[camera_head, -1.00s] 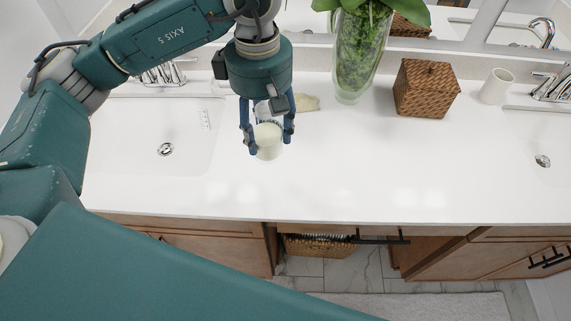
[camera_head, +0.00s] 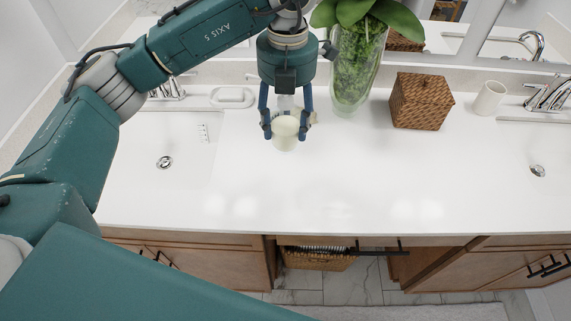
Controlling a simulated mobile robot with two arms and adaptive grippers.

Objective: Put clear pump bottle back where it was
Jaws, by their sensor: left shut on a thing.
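The clear pump bottle (camera_head: 285,133) is a small see-through bottle with pale, creamy contents. It is between the blue fingers of my left gripper (camera_head: 286,126), which is shut on it. It is over the white counter between the left sink and the glass vase. I cannot tell whether its base touches the counter. The palm and fingers hide most of its top. My right gripper is not in view.
A glass vase with green leaves (camera_head: 353,75) stands close to the right of my gripper. A woven box (camera_head: 420,101) and a white cup (camera_head: 489,98) stand further right. A soap dish (camera_head: 232,97) lies behind the left sink (camera_head: 160,150). The front counter (camera_head: 320,195) is clear.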

